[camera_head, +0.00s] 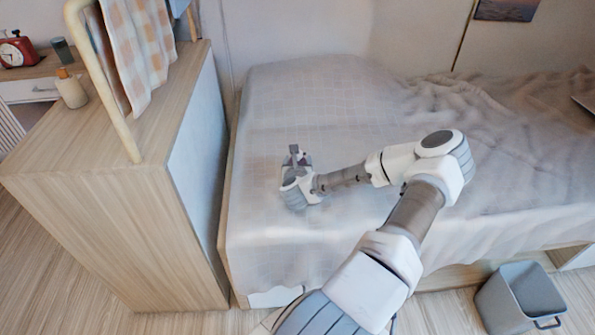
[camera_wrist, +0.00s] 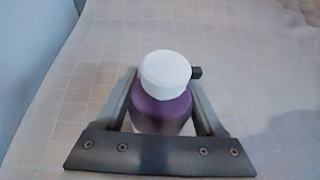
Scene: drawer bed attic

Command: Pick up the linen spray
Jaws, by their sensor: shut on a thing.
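The linen spray, a purple bottle with a round white cap, stands between the two fingers of my gripper in the wrist view (camera_wrist: 162,108). My gripper (camera_wrist: 160,100) is shut on it, one finger along each side. A small dark piece shows just right of the cap. In the head view my gripper (camera_head: 295,160) is over the left part of the bed, and only a small purple patch of the bottle (camera_head: 304,159) shows beside the fingers. The bottle's base is hidden, so I cannot tell whether it touches the bedcover.
The pale bedcover (camera_head: 300,100) is flat around my gripper and rumpled to the right. A wooden cabinet (camera_head: 110,200) stands left, with a rail, a checked cloth (camera_head: 135,45) and a pale bottle (camera_head: 71,88). A grey bin (camera_head: 520,295) stands on the floor at right.

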